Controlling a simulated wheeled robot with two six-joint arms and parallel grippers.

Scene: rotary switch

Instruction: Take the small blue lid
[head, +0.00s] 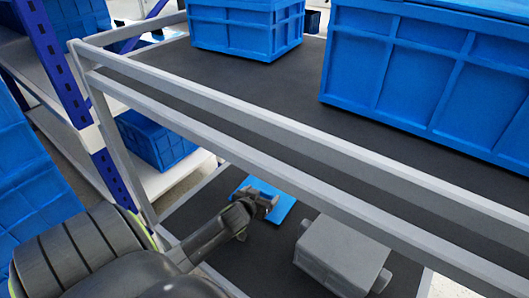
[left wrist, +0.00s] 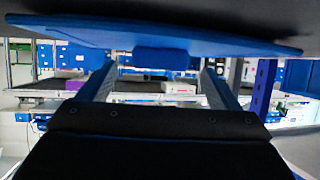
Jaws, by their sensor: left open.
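The small blue lid (head: 281,205) lies flat on the dark lower shelf of the grey cart in the head view. My left gripper (head: 268,204) reaches in under the upper rail and is at the lid's near side, covering part of it. In the left wrist view the lid (left wrist: 230,40) spans the top as a thin blue plate, with a blue tab between the two fingers. The left gripper (left wrist: 158,68) is open, with a finger on each side of that tab. Whether the fingers touch it I cannot tell. My right gripper is not in view.
A grey box-like object (head: 340,252) sits to the right on the lower shelf (head: 202,207). The cart's grey rail (head: 290,135) crosses above my left arm. Large blue crates (head: 430,75) stand on the upper shelf. A rack with blue bins is at the left.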

